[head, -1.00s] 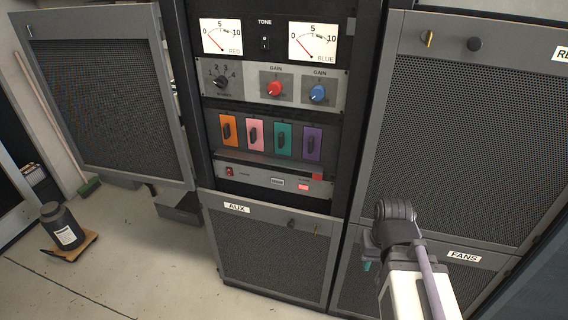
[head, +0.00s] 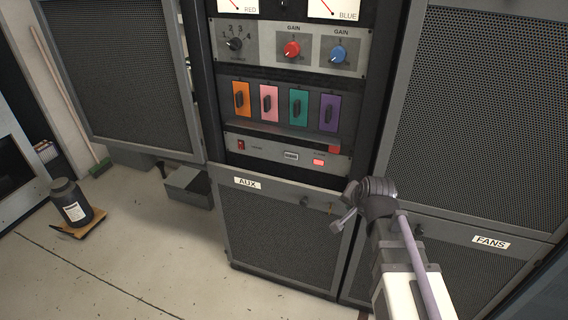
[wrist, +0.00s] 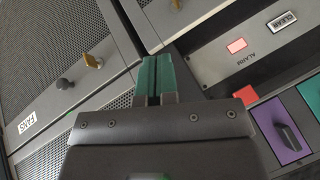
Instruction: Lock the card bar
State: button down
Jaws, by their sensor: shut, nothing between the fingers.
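The card bar (head: 280,137) is a dark strip with a red end (head: 334,149) on its right. It runs just below a row of coloured cards (head: 284,106) with dark handles, in the middle rack. In the wrist view the red end (wrist: 246,95) shows right of my fingers, beside the purple card (wrist: 281,132). My gripper (head: 342,218) is in front of the rack, below and slightly right of the red end, apart from it. In the wrist view its teal fingers (wrist: 155,78) are together and empty. The fingertips are not clear in the head view.
Below the bar is a panel with a lit red alarm light (head: 318,162) and a CLEAR button (head: 291,156). The AUX panel (head: 280,235) is lower, with small knobs. A mesh door (head: 120,80) stands open at left.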

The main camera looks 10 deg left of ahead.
jog(key=w+a+f+m+t+y+b, duration=0.2)
jog(key=w+a+f+m+t+b, duration=0.1)
jog(key=w+a+m+t+b, duration=0.4)
jog(key=w+a+f+m+t+y+b, duration=0.2)
jog(key=w+a+m+t+b, duration=0.2)
jog(key=w+a+b, duration=0.45)
jog(key=s+a+m+t+h+b, duration=0.1)
jog(key=a+m+t+h+b, duration=0.2)
jog(key=m, duration=0.3)
jog(key=s+a+f+m+t+h+b, duration=0.1)
jog(key=a+m+t+h+b, duration=0.2)
jog(key=m+b, duration=0.3)
jog(key=a+f+m+t+h+b, duration=0.1)
jog(key=a+m+t+h+b, duration=0.1)
jog(key=m+b, duration=0.3)
jog(key=shift+s+a+m+t+h, duration=0.25)
jog(key=shift+m+t, duration=0.2)
jog(key=shift+m, duration=0.3)
jog(key=shift+s+a+m+t+h, duration=0.2)
jog(key=shift+m+t, duration=0.25)
jog(key=shift+m, duration=0.3)
jog(key=shift+s+r+m+h, duration=0.15)
jog(key=shift+r+m+h, duration=0.05)
jog(key=shift+m+h, duration=0.35)
jog(key=shift+s+r+m+h, duration=0.2)
jog(key=shift+m+h, duration=0.2)
jog(key=shift+m, duration=0.15)
jog(key=shift+w, duration=0.1)
